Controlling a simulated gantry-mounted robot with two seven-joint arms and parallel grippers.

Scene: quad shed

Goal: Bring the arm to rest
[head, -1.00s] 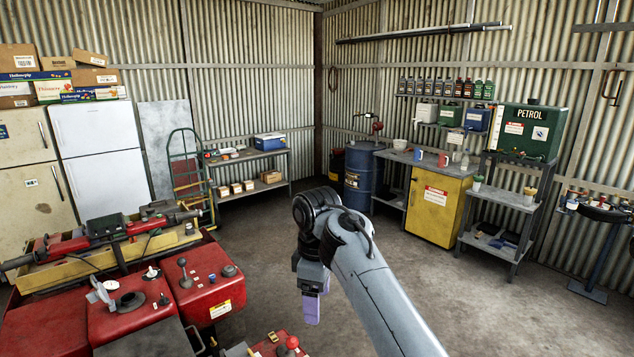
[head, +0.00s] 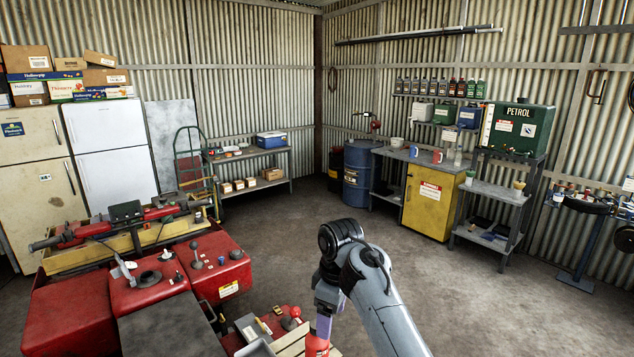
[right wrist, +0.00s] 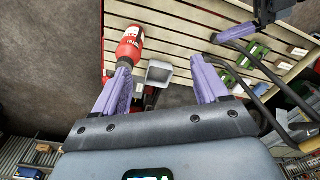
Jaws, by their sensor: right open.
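My right arm comes into the head view from the bottom. Its purple-fingered gripper (head: 322,327) points down at the bottom edge, over the front of a red machine. In the right wrist view the right gripper (right wrist: 163,82) is open, its two fingers wide apart with nothing held. A red bottle (right wrist: 130,48) lies just beyond the left fingertip; I cannot tell whether they touch. A purple finger on a dark mount, seemingly my left gripper (right wrist: 236,32), shows at the upper right of that view; its other finger is hidden. The left arm is not in the head view.
A slatted wooden deck (right wrist: 185,35) lies below the right gripper. A grey open box (right wrist: 159,72) shows between the fingers. The red machine (head: 165,285) is at left. The concrete floor (head: 300,208) is clear toward the yellow cabinet (head: 426,203) and blue drum (head: 360,172).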

